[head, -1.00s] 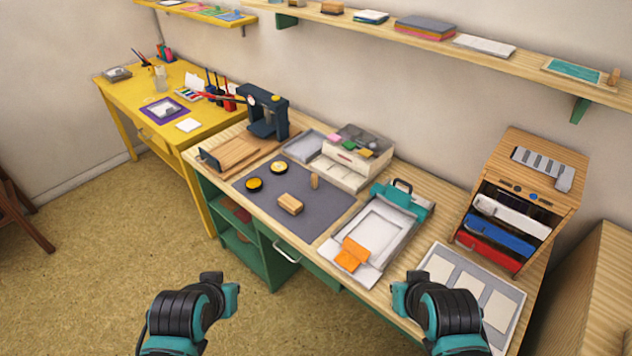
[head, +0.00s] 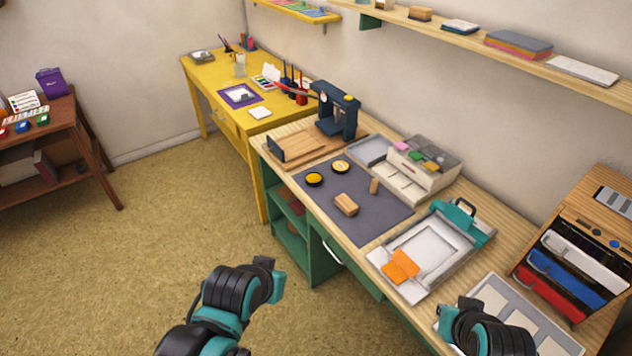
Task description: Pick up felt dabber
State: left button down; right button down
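A small upright wooden piece (head: 374,186) stands on the dark grey mat (head: 365,225) on the workbench; it may be the felt dabber, but I cannot tell for sure. A wooden block (head: 346,204) lies just left of it. The end of my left arm, with the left gripper (head: 272,280), is low in front of the bench, over the floor. The end of my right arm, with the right gripper (head: 450,318), is at the bench's front right. Both are apart from the mat's objects; their fingers cannot be made out.
A teal-and-grey press frame (head: 432,250) with an orange piece (head: 401,266) stands right of the mat. A dark blue stamping press (head: 338,112) and a drawer box (head: 425,165) stand behind. A yellow table (head: 215,80) is at the back; a brown shelf (head: 60,150) is at left. The floor between is clear.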

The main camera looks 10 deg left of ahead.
aim_at(374, 184)
jog(key=i+j+z, duration=0.2)
jog(key=i+j, duration=0.25)
jog(key=i+j+z, duration=0.2)
jog(key=i+j, duration=0.3)
jog(key=i+j+z, duration=0.25)
jog(key=i+j, duration=0.15)
jog(key=j, duration=0.25)
